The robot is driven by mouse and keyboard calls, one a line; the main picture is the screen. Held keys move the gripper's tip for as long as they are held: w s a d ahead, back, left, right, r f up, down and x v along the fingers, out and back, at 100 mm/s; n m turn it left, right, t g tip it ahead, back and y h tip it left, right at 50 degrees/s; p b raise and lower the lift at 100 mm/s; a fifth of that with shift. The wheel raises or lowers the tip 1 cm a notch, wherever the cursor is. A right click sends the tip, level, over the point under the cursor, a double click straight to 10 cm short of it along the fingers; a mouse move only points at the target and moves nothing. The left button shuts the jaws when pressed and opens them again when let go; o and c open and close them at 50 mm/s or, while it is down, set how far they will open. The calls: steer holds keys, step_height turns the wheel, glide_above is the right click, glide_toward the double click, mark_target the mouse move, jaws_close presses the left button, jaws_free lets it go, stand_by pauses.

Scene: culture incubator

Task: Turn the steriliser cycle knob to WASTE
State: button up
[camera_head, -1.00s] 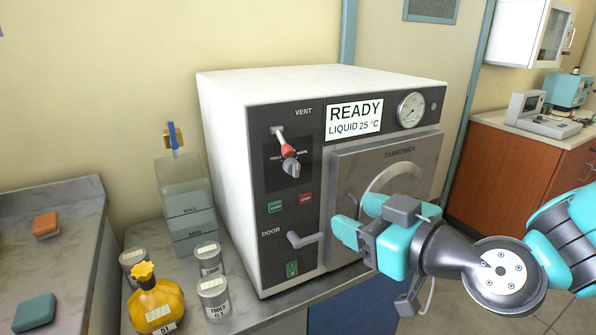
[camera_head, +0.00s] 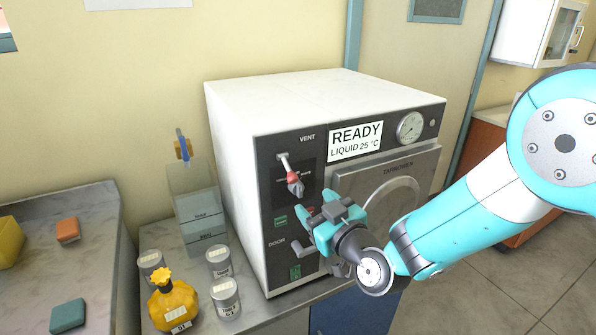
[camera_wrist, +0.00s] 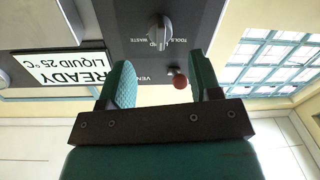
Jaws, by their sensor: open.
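The steriliser (camera_head: 290,95) is a white box with a dark front panel, and its display (camera_head: 355,142) reads READY, LIQUID 25 °C. The grey cycle knob (camera_head: 297,189) sits on the panel below the red-tipped vent lever (camera_head: 291,176). In the wrist view, upside down, the knob (camera_wrist: 160,32) shows beyond the fingertips, roughly between their lines, with WASTE and TOOLS lettered beside it. Its exact pointing is hard to tell. My gripper (camera_head: 314,212) is open and empty, in front of the panel, below and right of the knob; it also shows in the wrist view (camera_wrist: 160,75).
The vent lever's red ball (camera_wrist: 180,82) lies close to one finger in the wrist view. The door handle (camera_head: 303,247) is below left of my gripper. A yellow bottle (camera_head: 173,305), several tins (camera_head: 226,297) and a water container (camera_head: 195,200) stand left of the steriliser.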

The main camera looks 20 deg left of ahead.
mark_target(301, 193)
steer(key=p+x, duration=0.2)
steer(key=x, duration=0.4)
steer(key=shift+w+a, duration=0.15)
steer(key=c, duration=0.9)
steer(key=shift+a, duration=0.2)
steer(key=shift+c, duration=0.2)
steer(key=shift+f, duration=0.1)
